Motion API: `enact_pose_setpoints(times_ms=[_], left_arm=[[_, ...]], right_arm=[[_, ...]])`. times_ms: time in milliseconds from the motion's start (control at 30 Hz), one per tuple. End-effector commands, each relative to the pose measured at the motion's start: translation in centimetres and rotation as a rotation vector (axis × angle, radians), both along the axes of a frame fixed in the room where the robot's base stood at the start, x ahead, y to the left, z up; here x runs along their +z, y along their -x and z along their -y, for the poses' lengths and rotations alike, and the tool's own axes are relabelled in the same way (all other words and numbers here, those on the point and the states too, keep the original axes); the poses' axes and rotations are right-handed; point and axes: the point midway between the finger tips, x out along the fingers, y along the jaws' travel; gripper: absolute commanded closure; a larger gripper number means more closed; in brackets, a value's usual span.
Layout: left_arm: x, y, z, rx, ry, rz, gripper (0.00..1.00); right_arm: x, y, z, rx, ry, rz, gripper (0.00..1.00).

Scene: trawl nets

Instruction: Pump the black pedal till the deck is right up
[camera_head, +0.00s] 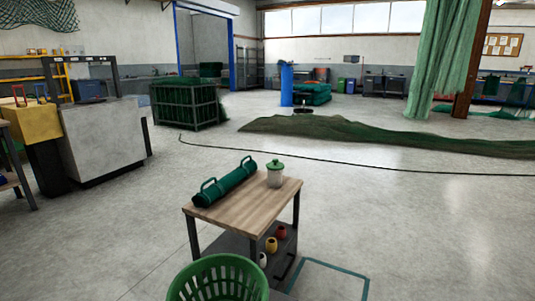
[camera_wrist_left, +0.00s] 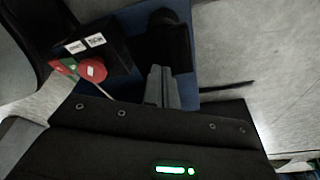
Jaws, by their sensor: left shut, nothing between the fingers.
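A trolley-like table with a wooden top (camera_head: 246,207) stands in front of me in the head view, with a dark lower shelf beneath it. I cannot make out a black pedal in either view, and I cannot tell whether this top is the deck. On it lie a dark green roll with two handles (camera_head: 225,184) and a pale jar with a green lid (camera_head: 275,175). My left gripper (camera_wrist_left: 157,72) shows only in the left wrist view, its grey fingers shut together and empty. My right gripper is in neither view.
A green basket (camera_head: 220,280) stands close in front of the table. Several small coloured items sit on the lower shelf. A grey cabinet (camera_head: 103,138) is at left, a net cage (camera_head: 187,104) behind. A dark line crosses the floor; open floor lies right.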

Motion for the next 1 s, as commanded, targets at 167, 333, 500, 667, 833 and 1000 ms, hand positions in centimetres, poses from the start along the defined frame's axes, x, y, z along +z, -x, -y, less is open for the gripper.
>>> enact_pose_setpoints(times_ms=[167, 333, 500, 667, 833, 1000], left_arm=[[-0.4, 0.0, 0.0, 0.0, 0.0, 0.0, 1.0], [-1.3, 0.0, 0.0, 0.001, 0.001, -0.001, 1.0], [-2.0, 0.0, 0.0, 0.001, -0.001, -0.001, 1.0], [-2.1, 0.0, 0.0, 0.0, 0.0, 0.0, 1.0], [-3.2, 0.0, 0.0, 0.0, 0.001, -0.001, 1.0], [-4.4, 0.0, 0.1, 0.001, 0.001, -0.001, 1.0]], right_arm=[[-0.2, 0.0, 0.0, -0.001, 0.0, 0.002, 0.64], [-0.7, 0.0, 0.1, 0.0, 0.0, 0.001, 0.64], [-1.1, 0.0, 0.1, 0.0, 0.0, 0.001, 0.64], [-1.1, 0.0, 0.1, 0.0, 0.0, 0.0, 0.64], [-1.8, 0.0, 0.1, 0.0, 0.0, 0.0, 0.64], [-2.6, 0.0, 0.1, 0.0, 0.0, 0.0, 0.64]])
